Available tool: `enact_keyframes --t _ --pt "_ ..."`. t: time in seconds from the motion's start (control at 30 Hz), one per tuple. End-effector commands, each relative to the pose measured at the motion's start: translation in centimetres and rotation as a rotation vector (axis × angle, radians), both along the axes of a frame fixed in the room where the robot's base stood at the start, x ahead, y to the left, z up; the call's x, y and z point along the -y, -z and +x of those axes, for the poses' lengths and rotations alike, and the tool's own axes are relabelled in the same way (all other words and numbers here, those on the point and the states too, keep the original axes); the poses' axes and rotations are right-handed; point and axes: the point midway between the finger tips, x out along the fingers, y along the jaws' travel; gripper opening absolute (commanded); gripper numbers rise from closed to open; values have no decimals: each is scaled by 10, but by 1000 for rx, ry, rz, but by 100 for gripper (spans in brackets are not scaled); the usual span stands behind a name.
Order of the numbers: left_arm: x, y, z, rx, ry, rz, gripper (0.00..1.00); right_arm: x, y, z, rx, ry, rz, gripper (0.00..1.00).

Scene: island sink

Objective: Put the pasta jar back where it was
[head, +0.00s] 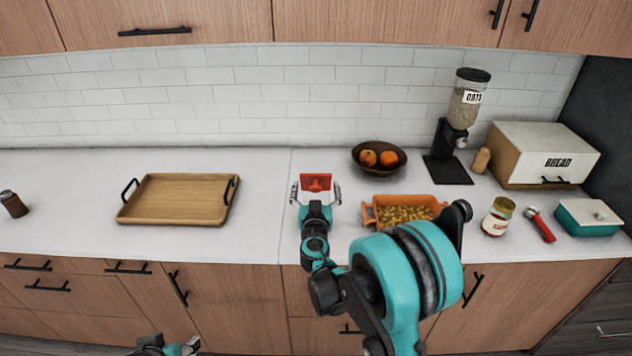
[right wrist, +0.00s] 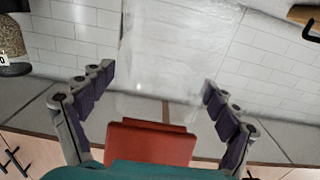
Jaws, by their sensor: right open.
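The pasta jar is clear glass with a red lid (head: 316,183). It stands near the middle of the counter and looks empty. In the right wrist view, the upside-down picture shows its glass body (right wrist: 163,65) and its red lid (right wrist: 150,143). My right gripper (head: 316,193) is open, with one finger on each side of the jar; its fingers also show in the right wrist view (right wrist: 155,95). I cannot tell whether they touch the glass. My left gripper (head: 178,347) is only partly in view at the bottom edge, away from the jar.
An orange dish (head: 370,217) with pasta is right of the jar, and a fruit bowl (head: 363,164) is behind it. The oat dispenser (head: 466,108), bread box (head: 546,150), small jar (head: 497,218) and teal container (head: 588,222) are further right. A wooden tray (head: 180,200) lies left; counter between is clear.

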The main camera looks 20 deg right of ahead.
Motion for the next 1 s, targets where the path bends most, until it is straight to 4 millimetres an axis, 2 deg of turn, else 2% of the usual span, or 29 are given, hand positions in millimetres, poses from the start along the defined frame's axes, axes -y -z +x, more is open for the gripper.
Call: enact_keyframes --t 0.1,0.3,0.53,0.67,0.77,0.9,1.0 --pt "0 -5 0 0 0 0 47 -9 -2 -28 0 -2 0 89" --pt "0 -9 0 0 0 0 47 -20 -1 -66 0 -2 0 89" --pt "0 -10 0 0 0 0 47 -24 -2 -89 -5 5 0 89" --pt "0 -10 0 0 0 0 47 -8 -9 -100 -59 48 5 89" --pt "0 -10 0 0 0 0 47 14 -15 -120 -156 103 13 89" --pt "0 -10 0 0 0 0 47 39 -12 -164 -352 149 34 89" --pt "0 -10 0 0 0 0 47 43 -4 -202 -504 135 53 89"
